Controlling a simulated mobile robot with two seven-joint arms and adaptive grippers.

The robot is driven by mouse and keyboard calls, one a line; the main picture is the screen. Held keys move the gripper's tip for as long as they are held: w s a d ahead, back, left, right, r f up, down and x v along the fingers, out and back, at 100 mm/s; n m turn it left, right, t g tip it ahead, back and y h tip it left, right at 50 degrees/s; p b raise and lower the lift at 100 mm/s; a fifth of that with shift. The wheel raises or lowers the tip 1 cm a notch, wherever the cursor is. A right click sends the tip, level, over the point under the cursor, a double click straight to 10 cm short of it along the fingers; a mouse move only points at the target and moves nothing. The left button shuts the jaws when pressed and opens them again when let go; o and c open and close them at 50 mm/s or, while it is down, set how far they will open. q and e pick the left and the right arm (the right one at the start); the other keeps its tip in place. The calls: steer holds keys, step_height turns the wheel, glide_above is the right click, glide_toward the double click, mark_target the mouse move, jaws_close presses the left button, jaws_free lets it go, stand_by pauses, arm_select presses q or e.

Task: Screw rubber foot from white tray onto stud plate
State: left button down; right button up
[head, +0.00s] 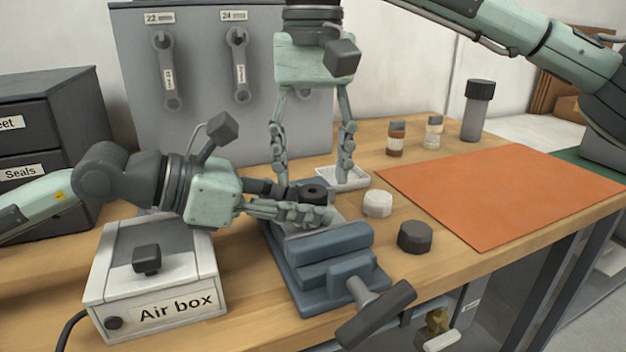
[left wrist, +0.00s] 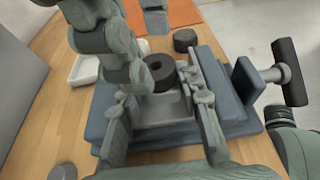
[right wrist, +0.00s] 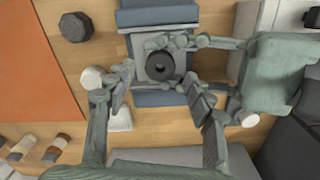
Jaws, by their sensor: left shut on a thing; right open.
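The rubber foot (head: 314,192), a black round piece with a centre hole, sits on the grey stud plate (right wrist: 146,70) above the blue vise; it also shows in the left wrist view (left wrist: 161,71). The stud is hidden under the foot. The white tray (head: 356,184) stands behind the vise, partly hidden by a right finger.
The blue vise (head: 325,275) has its handle at the front. A white knob (head: 377,204) and a dark knob (head: 415,237) stand to its right. The Air box (head: 150,280) is at left. An orange mat (head: 500,195) and small bottles are at right.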

mark_target(313, 190)
steer(key=shift+r, duration=0.75)
steer(key=shift+c, duration=0.5)
step_height(313, 190, up, 4)
steer(key=n, duration=0.3)
steer(key=shift+f, duration=0.25)
steer(key=shift+f, duration=0.1)
steer(key=shift+f, duration=3.95)
